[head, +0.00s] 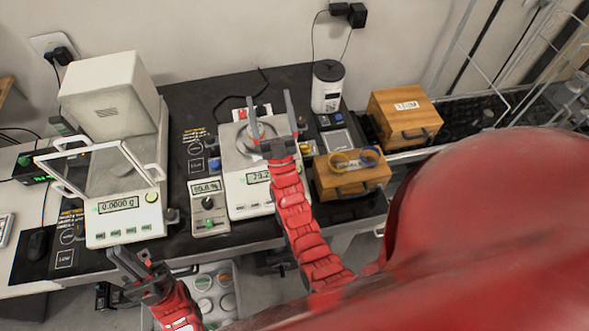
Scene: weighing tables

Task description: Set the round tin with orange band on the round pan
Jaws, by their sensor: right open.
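My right gripper (269,101) is open, its two fingers spread above the round pan (243,145) of the middle balance (236,187). I see nothing held between them. The fingers and arm hide part of the pan. The balance display is lit and seems to start with 79, partly covered by my arm. I cannot make out a round tin with an orange band for certain. Several round lidded items lie in a grey tray (237,269) below the table's front edge. My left gripper (118,252) is low at the left, near that edge; its jaw gap is unclear.
A balance with an open clear shield (115,205) stands at the left, reading 0.0000 g. A small control box (209,213) sits beside the middle balance. Wooden boxes (405,118) are at the right, the nearer with yellow and blue rings on top. A white canister (327,85) stands behind.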

